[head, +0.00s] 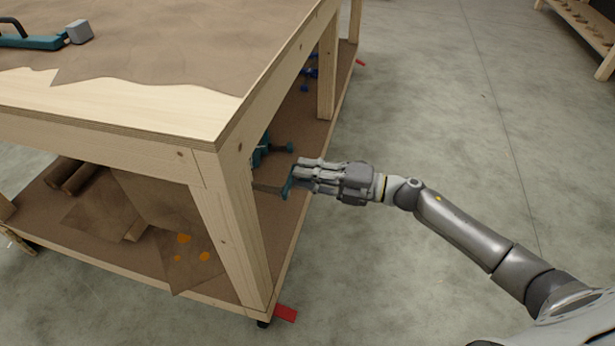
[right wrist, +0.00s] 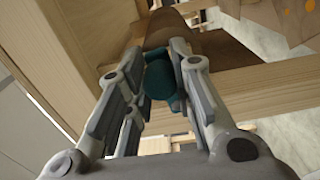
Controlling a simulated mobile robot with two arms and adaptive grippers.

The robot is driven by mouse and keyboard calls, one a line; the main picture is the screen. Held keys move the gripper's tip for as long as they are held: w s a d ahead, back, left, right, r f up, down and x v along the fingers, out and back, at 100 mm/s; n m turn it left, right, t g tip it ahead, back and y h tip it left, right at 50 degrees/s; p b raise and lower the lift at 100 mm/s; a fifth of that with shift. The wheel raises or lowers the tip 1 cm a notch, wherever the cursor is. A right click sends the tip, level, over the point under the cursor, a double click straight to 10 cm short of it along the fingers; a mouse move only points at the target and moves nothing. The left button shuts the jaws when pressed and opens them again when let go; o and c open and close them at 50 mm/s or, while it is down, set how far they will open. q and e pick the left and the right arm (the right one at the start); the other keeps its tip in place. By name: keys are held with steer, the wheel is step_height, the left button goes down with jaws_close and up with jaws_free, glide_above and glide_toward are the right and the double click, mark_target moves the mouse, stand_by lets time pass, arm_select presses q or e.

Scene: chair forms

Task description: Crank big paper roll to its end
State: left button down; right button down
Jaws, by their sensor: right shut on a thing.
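The wooden workbench (head: 228,190) stands at the left in the head view. My right gripper (head: 299,178) reaches in from the right to the side of the bench, below its top. It is shut on the teal crank handle (head: 288,187). In the right wrist view the teal handle (right wrist: 161,80) lies between the two fingers. A brown surface (right wrist: 205,42), probably the big paper roll, shows behind the handle. The bench leg hides most of the roll in the head view, and its winding cannot be told. My left gripper is not in view.
Small rolls (head: 75,177) and orange-spotted paper (head: 190,252) lie on the lower shelf.

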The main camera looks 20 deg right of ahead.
steer(key=shift+s+a+r+n, duration=0.15)
steer(key=shift+r+n, duration=0.1)
steer(key=shift+n, duration=0.55)
steer(key=c, duration=1.3)
jaws_free()
steer(key=shift+c, duration=0.2)
steer(key=shift+o, duration=0.5)
steer(key=shift+s, duration=0.15)
steer(key=shift+s+d+f, duration=0.1)
steer(key=shift+d, duration=0.4)
steer(key=v, duration=1.1)
steer(key=shift+r, duration=0.25)
